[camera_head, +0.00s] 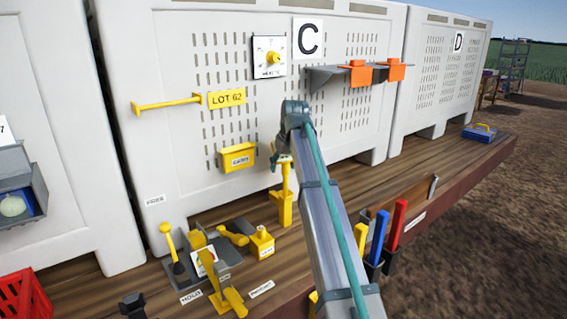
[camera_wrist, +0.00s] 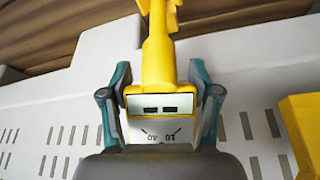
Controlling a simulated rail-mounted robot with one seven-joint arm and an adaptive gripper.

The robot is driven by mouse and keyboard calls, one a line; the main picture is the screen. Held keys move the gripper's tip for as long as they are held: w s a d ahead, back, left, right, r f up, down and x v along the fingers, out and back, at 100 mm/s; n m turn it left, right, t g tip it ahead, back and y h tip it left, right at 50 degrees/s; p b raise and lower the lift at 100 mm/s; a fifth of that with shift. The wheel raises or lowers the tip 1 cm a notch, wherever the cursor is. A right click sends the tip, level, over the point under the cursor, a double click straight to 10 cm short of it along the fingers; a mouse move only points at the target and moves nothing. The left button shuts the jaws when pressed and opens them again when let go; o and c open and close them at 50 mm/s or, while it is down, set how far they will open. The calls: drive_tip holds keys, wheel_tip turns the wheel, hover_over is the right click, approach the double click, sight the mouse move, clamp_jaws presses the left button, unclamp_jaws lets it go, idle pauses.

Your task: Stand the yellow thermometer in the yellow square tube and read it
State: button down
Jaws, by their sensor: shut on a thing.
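My gripper (camera_head: 284,160) is shut on the yellow thermometer and holds it upright in front of crate C. The dial's needle reading is not legible.
Yellow tools and a grey stand (camera_head: 215,258) are left on the plank deck. A small yellow box (camera_head: 262,242) stands beside them. A yellow bin (camera_head: 237,158) hangs on crate C. Red (camera_head: 398,222) and blue (camera_head: 379,236) handles stand in dark holders at the deck's front edge, right of my arm.

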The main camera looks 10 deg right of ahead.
sight(283, 172)
drive_tip(key=shift+f+b, duration=0.35)
drive_tip(key=shift+f, duration=1.2)
drive_tip(key=shift+c, duration=0.9)
unclamp_jaws()
